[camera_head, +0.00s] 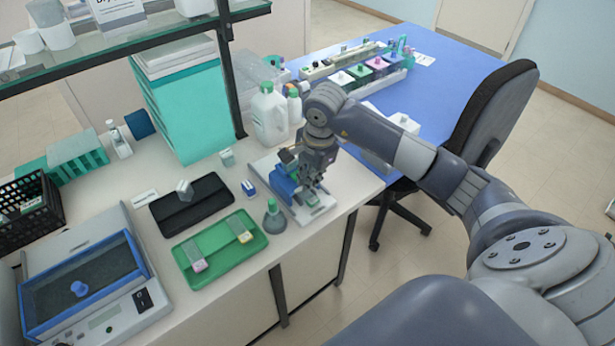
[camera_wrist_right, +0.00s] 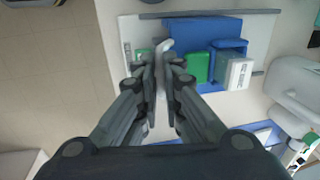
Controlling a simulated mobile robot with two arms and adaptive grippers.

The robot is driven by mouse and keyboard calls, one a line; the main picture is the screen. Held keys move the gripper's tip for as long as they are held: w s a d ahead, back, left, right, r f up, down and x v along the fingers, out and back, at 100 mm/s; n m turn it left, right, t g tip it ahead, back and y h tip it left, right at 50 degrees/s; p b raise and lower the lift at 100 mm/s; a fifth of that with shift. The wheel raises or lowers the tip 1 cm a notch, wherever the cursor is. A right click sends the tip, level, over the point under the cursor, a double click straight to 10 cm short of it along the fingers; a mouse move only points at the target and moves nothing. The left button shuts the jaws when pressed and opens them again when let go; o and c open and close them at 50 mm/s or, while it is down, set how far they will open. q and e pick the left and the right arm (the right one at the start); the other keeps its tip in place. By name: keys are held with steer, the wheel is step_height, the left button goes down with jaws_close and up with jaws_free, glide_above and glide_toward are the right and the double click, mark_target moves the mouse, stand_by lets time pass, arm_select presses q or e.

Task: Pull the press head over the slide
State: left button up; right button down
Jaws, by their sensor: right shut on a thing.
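The press is a blue body (camera_head: 284,186) on a pale grey base (camera_head: 305,215) near the counter's right end. In the right wrist view its blue body (camera_wrist_right: 195,28) shows with a green block (camera_wrist_right: 196,67) and a white labelled block (camera_wrist_right: 239,73) beside it. My right gripper (camera_head: 314,186) is over the press, pointing down. Its fingers (camera_wrist_right: 161,60) are closed around a light grey handle (camera_wrist_right: 165,46) at the press. A small greenish piece (camera_wrist_right: 143,54), perhaps the slide, is partly hidden by a finger. My left gripper is not in view.
A green tray (camera_head: 220,275) with two slides and a dark mat (camera_head: 165,222) lie left of the press. A grey flask (camera_head: 273,220) stands close in front. A white jug (camera_head: 269,115) stands behind. The chair (camera_head: 497,110) is beyond the counter's right edge.

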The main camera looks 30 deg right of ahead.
steer(key=shift+s, duration=0.45)
steer(key=shift+f, duration=0.1)
steer(key=c, duration=1.7)
jaws_free()
steer(key=shift+s, duration=0.15)
